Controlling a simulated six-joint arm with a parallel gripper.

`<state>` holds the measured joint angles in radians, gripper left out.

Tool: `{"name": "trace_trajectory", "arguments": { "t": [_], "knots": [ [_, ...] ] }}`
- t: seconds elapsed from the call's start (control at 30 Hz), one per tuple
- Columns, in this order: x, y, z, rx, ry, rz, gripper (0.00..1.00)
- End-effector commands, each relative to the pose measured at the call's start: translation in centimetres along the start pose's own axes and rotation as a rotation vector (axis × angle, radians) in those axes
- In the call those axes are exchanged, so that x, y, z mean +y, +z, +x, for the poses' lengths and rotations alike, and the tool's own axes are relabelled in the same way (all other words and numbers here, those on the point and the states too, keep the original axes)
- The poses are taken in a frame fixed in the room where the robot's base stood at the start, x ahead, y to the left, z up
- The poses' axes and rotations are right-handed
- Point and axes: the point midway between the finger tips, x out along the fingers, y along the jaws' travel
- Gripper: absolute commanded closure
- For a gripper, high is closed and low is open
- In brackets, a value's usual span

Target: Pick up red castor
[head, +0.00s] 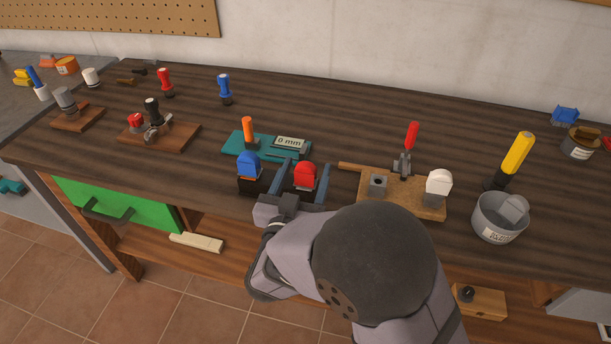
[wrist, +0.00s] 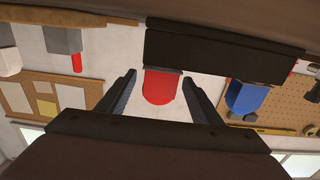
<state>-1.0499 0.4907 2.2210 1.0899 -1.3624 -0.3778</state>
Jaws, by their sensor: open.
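The red castor (head: 305,176), a rounded red piece with a dark base, stands at the front of the dark wooden bench. It also shows in the wrist view (wrist: 160,88), where the picture is upside down. My gripper (head: 306,166) is open, its two dark fingers on either side of the red castor. In the wrist view the gripper (wrist: 160,80) shows a gap between each finger and the castor. Whether the fingers reach fully around its base is hard to tell.
A similar blue castor (head: 248,166) stands close to the left finger. Behind is a teal gauge base (head: 231,146) with an orange-handled tool (head: 248,130). To the right are a wooden board (head: 405,201) with a white castor (head: 439,181) and a grey tin (head: 494,226). The bench behind is mostly clear.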

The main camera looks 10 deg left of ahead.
Motion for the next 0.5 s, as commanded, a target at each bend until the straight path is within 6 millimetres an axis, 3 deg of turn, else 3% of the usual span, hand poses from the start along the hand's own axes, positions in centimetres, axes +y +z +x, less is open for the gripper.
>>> {"name": "trace_trajectory", "arguments": {
  "t": [0.37, 0.5],
  "knots": [
    [0.00, 0.05, 0.84, 0.000, -0.001, -0.001, 0.43],
    [0.00, 0.05, 0.82, 0.000, -0.001, -0.001, 0.77]
  ]
}}
